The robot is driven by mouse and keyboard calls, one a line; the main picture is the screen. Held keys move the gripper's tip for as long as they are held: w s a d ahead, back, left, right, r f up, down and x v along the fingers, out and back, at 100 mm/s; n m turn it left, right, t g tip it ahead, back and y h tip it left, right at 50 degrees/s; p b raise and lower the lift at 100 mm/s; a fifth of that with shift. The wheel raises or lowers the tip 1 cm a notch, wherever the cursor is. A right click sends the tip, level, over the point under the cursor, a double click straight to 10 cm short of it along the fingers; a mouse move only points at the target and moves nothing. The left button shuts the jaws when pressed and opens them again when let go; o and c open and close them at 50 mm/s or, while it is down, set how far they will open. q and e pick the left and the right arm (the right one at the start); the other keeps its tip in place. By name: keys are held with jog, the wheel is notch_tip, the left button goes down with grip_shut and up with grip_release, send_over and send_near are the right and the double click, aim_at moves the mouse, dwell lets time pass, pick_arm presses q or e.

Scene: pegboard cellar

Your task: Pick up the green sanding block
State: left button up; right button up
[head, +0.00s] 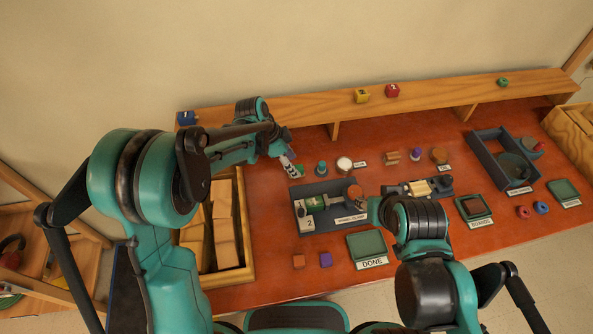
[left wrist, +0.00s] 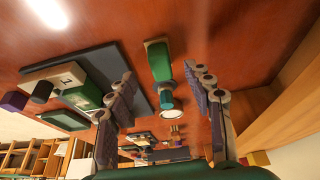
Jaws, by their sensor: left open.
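The green sanding block (head: 300,171) stands on the red-brown bench, just right of my left gripper (head: 287,164). In the left wrist view the block (left wrist: 158,62), green with a tan side, shows in the gap between the two spread fingers of the left gripper (left wrist: 158,78). My left gripper is open and empty. I cannot tell whether a finger touches the block. My right arm is at the lower right of the head view; its gripper (head: 374,207) is mostly hidden by the arm and its fingers cannot be made out.
A teal cylinder (head: 321,169) and a white disc (head: 344,164) stand close right of the block. A dark clamp tray (head: 335,222) lies in front, with a green DONE pad (head: 366,246) below. A wooden shelf (head: 290,109) runs behind; a wooden crate (head: 241,274) is at left.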

aim_at(297, 167)
pick_arm(q)
jog(key=b+x, duration=0.1)
jog(key=x, duration=0.3)
jog(key=shift+w, duration=0.1)
jog(key=shift+a+r, duration=0.1)
jog(key=shift+c, duration=1.2)
jog(key=c, duration=0.9)
jog(key=shift+r, duration=0.55)
jog(key=r, duration=0.1)
jog(key=r+p, duration=0.2)
jog(key=shift+s+d+r, duration=0.3)
jog(key=shift+d+r, duration=0.05)
jog(key=shift+r, duration=0.05)
jog(key=shift+s+d+r+p, duration=0.45)
jog(key=shift+s+d+r, duration=0.55)
jog(key=shift+d, duration=0.5)
jog(key=shift+s+d+r+p, duration=0.4)
jog(key=shift+s+d+r, duration=0.55)
jog(key=shift+d, duration=0.6)
jog(key=shift+s+d+r+p, duration=0.45)
jog(key=shift+s+d+r, duration=0.6)
jog(key=shift+d, duration=0.45)
